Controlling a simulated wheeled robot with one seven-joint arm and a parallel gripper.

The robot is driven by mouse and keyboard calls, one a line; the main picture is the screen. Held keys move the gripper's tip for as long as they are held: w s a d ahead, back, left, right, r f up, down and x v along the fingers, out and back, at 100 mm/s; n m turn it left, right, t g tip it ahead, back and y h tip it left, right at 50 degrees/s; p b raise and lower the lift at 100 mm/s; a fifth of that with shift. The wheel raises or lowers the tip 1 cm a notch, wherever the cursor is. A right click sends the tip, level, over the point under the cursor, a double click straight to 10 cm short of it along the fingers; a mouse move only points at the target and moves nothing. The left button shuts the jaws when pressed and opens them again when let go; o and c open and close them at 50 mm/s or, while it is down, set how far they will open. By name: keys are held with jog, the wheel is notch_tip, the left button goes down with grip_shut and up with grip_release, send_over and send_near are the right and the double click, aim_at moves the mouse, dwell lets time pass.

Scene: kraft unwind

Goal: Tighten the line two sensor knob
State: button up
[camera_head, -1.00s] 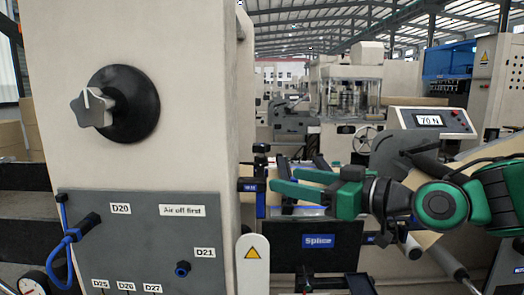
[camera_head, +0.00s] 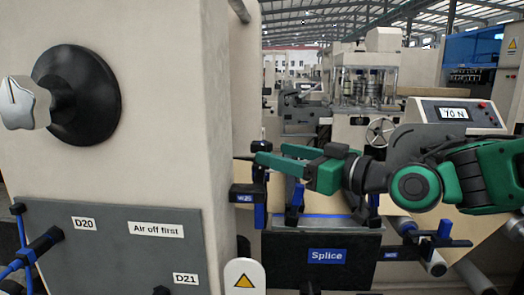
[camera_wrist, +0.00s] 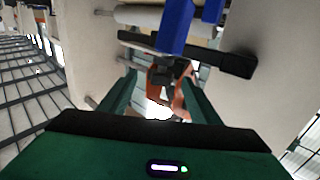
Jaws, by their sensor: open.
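No label in view names a line two sensor knob, so I cannot tell which part it is. A light grey star-shaped knob (camera_head: 22,103) on a round black base (camera_head: 88,95) stands out from the beige machine wall at the left. My gripper (camera_head: 272,155) is green, open and empty, pointing left close to the right edge of that wall. In the wrist view, an orange part (camera_wrist: 180,100) with a dark clamp shows beyond and between my open fingers (camera_wrist: 158,88). A blue bar (camera_wrist: 175,25) crosses a black bracket above it.
A grey panel (camera_head: 110,245) with labels D20, D21 and "Air off first" lies below the star knob. Black brackets with blue parts (camera_head: 260,200) and a black "Splice" unit (camera_head: 325,256) sit below my gripper. A display (camera_head: 454,114) reading 70 N stands right.

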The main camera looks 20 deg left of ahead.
aim_at(269, 151)
jog(key=x, duration=0.6)
jog(key=shift+a, duration=0.25)
jog(key=c, duration=1.1)
